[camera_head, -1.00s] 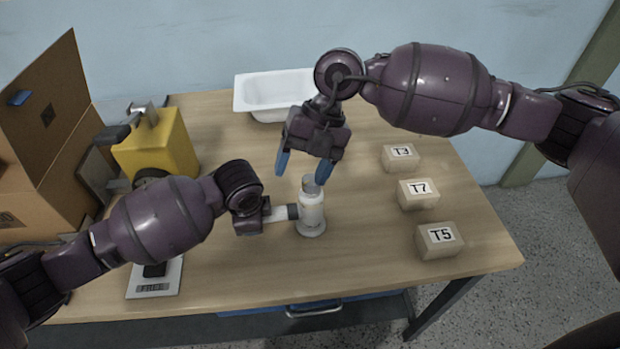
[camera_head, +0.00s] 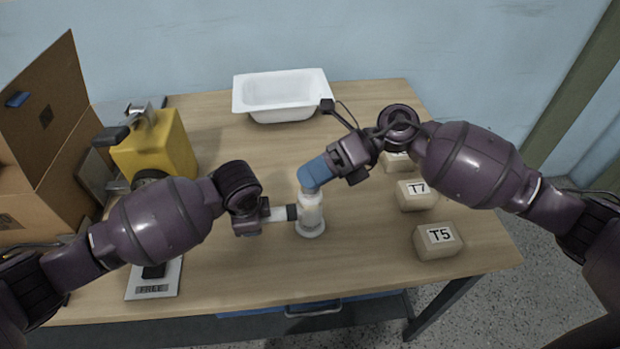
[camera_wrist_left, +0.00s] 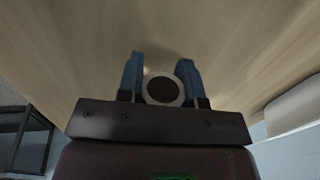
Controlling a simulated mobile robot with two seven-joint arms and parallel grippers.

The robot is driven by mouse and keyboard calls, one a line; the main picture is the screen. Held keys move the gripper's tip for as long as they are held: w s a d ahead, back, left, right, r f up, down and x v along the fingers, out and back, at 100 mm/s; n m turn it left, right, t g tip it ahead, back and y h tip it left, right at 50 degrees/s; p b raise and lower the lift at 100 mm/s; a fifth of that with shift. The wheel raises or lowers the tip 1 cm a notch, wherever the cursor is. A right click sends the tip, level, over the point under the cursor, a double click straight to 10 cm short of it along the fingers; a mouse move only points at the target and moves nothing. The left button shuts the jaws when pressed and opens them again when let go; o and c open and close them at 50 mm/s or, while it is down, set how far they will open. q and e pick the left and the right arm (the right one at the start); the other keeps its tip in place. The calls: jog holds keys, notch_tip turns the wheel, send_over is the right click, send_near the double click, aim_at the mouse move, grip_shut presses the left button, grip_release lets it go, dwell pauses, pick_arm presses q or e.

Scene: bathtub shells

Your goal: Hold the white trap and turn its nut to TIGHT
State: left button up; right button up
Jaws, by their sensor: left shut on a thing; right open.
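The white trap (camera_head: 312,222) stands upright on the table, with a white side pipe pointing left and a dark band where the pipe meets the body. My left gripper (camera_head: 266,214) is shut on this side pipe. In the left wrist view, the blue fingers of the left gripper (camera_wrist_left: 161,82) sit on both sides of the pipe's round, dark-centred end (camera_wrist_left: 162,90). My right gripper (camera_head: 309,182) is open, tilted down from the upper right, with its blue fingers at the trap's top. The fingers cover the nut, and no TIGHT mark can be read.
Boxes marked T7 (camera_head: 417,195) and T5 (camera_head: 438,241) and a partly hidden third box stand at right. A white tub (camera_head: 281,92) is at the back. A yellow container (camera_head: 158,150), a cardboard box (camera_head: 45,185) and a FREE plate (camera_head: 153,290) are at left.

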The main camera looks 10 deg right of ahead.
jog(key=d+f+n+t+y, duration=0.4)
jog(key=d+f+n+t, duration=0.15)
jog(key=d+t, duration=0.45)
jog(key=shift+m+g, duration=0.25)
jog(key=shift+g, duration=0.25)
jog(key=x, duration=0.7)
jog(key=w+f+x, duration=0.1)
jog(key=x, duration=0.2)
jog(key=shift+w+a, duration=0.15)
jog(key=shift+a, duration=0.05)
jog(key=c, duration=0.9)
